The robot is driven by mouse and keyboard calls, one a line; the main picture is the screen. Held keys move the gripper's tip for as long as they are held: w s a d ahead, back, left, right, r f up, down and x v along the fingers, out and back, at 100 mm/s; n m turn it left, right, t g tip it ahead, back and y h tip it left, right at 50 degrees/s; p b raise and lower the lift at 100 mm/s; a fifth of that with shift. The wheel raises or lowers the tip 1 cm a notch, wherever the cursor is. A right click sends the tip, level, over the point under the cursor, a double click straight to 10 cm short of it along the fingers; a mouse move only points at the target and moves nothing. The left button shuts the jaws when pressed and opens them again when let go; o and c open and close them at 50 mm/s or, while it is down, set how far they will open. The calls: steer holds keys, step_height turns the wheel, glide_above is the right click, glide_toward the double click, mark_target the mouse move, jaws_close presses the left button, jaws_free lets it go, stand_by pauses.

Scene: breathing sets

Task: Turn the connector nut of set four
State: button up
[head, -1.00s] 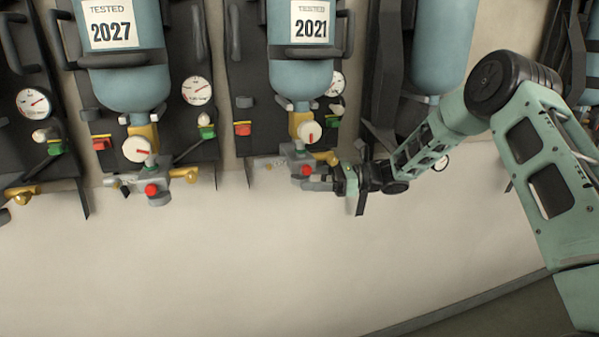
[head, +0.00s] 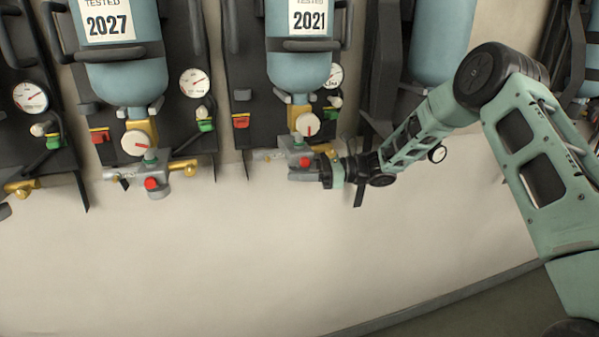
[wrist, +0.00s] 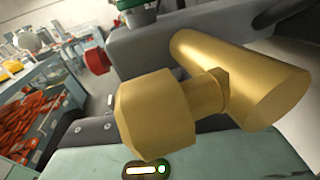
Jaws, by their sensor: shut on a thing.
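In the wrist view, the faceted brass connector nut (wrist: 155,115) stands just in front of my palm, joined to a thick brass cylinder (wrist: 250,80). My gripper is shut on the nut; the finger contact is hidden.
The "2027" set (head: 125,70) hangs to the left, with its own valve and brass fitting (head: 183,168) projecting. Another set (head: 440,40) hangs behind my arm on the right. The pale wall (head: 200,260) below the sets is clear.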

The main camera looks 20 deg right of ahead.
steer(key=b, duration=0.3)
steer(key=shift+w+f+t, duration=0.15)
steer(key=shift+f+t, duration=0.15)
steer(key=t+b, duration=0.1)
steer(key=b, duration=0.4)
steer(key=shift+d+f+m+b, duration=0.1)
steer(key=shift+m+b, duration=0.3)
steer(key=b, duration=0.4)
steer(key=m+t+h+b, duration=0.1)
steer(key=b, duration=0.3)
steer(key=shift+r+t, duration=0.25)
steer(key=shift+t, duration=0.05)
steer(key=m+t+h+b, duration=0.1)
steer(key=t+b, duration=0.1)
steer(key=b, duration=0.3)
steer(key=shift+m+b, duration=0.3)
